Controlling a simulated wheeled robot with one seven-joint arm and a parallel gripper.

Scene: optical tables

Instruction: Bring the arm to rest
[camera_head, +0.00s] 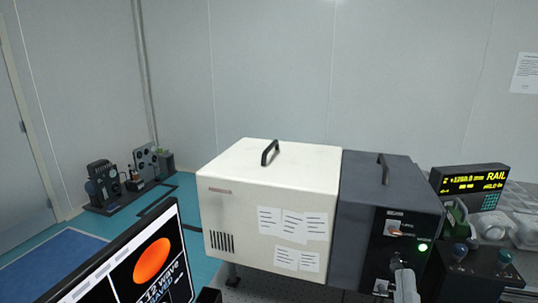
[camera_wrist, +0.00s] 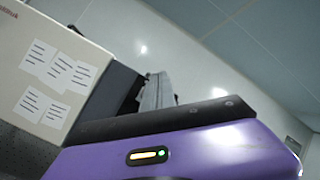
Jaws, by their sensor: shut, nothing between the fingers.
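My gripper (camera_wrist: 157,90) shows in the wrist view. Its grey fingers stand together beyond a black edge and the purple hand body, which carries a small lit indicator. The fingers are shut, with nothing seen between them. They point up past the dark box, in front of the white wall. In the head view I cannot clearly make out my gripper. A pale grey part (camera_head: 404,287) stands at the bottom edge before the dark box, and I cannot tell if it is mine.
A white box (camera_head: 230,220) with paper notes and a dark box (camera_head: 360,215) with a green light stand side by side. A yellow-lettered display (camera_head: 470,181) is at right. A monitor (camera_head: 120,265) is at lower left. Equipment (camera_head: 103,183) stands by the far wall.

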